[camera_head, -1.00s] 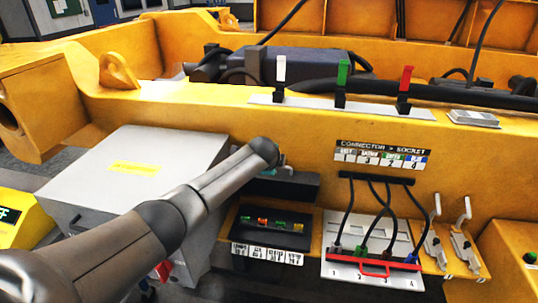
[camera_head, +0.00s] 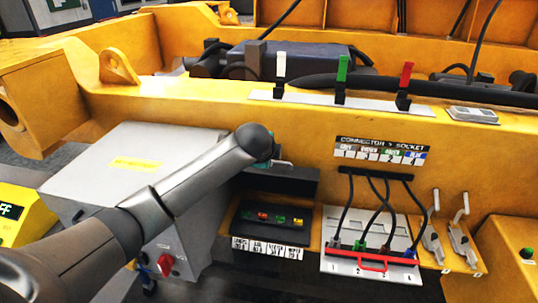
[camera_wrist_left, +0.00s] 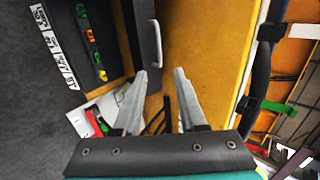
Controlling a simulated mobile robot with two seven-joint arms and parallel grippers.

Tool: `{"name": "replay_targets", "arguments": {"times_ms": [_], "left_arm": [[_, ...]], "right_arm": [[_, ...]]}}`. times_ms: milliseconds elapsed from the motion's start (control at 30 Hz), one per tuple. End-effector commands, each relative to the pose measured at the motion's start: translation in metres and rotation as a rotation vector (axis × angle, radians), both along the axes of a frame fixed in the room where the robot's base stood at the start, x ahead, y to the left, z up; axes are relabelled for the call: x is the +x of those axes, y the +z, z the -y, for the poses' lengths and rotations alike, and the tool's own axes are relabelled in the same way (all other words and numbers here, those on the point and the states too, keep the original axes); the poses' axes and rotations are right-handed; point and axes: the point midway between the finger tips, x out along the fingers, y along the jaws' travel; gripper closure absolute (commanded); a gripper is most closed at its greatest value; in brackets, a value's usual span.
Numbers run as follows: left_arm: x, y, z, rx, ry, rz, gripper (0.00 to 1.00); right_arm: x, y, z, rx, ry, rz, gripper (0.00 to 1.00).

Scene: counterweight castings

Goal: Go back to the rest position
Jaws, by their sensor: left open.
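My left gripper (camera_head: 283,163) is mostly hidden behind my own arm's wrist in the head view; a pale finger shows just right of it, over the dark ledge (camera_head: 290,185) on the yellow casting (camera_head: 300,125). In the left wrist view my left gripper (camera_wrist_left: 160,72) has its two grey fingers apart, with nothing between them. It appears clear of the board and the tray. My right gripper is not in view.
A grey cabinet (camera_head: 110,170) stands left, under my arm. A black tray (camera_head: 243,212) with coloured pieces and a white socket board (camera_head: 340,268) with a red bar (camera_head: 373,256) and black cables sit below. Clamps (camera_head: 460,240) stand right. Coloured upright levers (camera_head: 342,72) line the casting's top.

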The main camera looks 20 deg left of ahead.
Motion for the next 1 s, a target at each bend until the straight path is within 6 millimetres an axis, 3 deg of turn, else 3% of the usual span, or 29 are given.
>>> {"name": "replay_targets", "arguments": {"times_ms": [533,667,767,867,1000], "left_arm": [[-0.002,0.001,0.0,0.0,0.001,-0.001,0.59],[-0.003,-0.016,0.001,-0.02,0.013,-0.01,0.59],[-0.009,-0.064,0.0,-0.073,0.052,-0.034,0.59],[-0.022,-0.134,0.0,-0.153,0.118,-0.068,0.59],[-0.054,-0.24,0.0,-0.267,0.23,-0.12,0.59]], "right_arm": [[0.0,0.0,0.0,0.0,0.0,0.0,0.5],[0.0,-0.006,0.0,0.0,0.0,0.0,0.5],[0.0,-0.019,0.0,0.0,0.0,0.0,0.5],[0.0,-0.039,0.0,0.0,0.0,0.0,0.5],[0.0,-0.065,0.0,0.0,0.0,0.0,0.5]]}}
